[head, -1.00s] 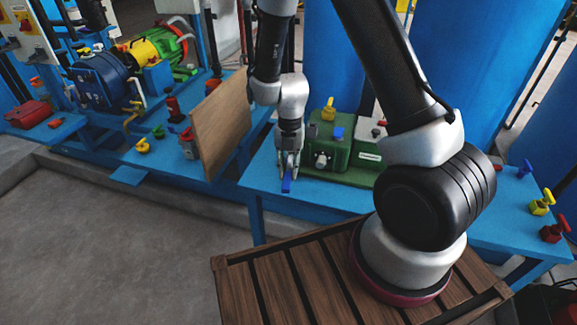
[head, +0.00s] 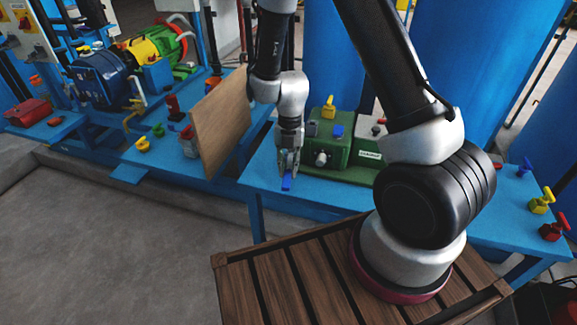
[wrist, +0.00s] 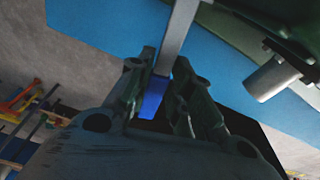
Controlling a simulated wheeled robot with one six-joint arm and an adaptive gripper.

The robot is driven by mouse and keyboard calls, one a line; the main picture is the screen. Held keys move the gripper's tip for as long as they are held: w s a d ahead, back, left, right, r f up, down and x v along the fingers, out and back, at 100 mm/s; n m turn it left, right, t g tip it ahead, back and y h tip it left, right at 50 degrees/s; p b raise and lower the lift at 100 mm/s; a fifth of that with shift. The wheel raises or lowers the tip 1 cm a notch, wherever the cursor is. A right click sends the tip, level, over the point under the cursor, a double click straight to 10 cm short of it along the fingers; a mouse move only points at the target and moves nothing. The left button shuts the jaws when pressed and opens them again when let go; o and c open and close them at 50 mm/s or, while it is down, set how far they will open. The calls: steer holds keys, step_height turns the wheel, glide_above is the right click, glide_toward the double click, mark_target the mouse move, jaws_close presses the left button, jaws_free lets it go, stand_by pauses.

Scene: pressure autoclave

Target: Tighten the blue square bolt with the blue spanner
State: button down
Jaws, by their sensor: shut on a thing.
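My gripper (head: 288,163) is shut on the blue spanner (head: 286,183), low over the front part of the blue bench. In the wrist view the spanner's blue part (wrist: 153,97) sits between the two fingers (wrist: 155,95). A straight grey bar runs from it to the top edge of the picture; its far end is out of view. A small blue piece (head: 338,131) is on the green housing behind and right of my gripper. I cannot tell whether it is the square bolt.
The green housing (head: 334,152) also carries a yellow piece and a grey side stub (wrist: 272,78), close to the right of my gripper. A wooden board (head: 221,122) stands upright to the left. Coloured valves (head: 541,202) stand on the bench (head: 315,201) at the right.

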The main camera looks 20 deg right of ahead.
mark_target(289, 164)
steer(key=shift+f, duration=1.2)
steer(key=c, duration=1.2)
jaws_free()
step_height(289, 164, up, 12)
steer(key=w, duration=0.2)
steer(key=shift+d, duration=0.45)
steer(key=shift+f, duration=0.15)
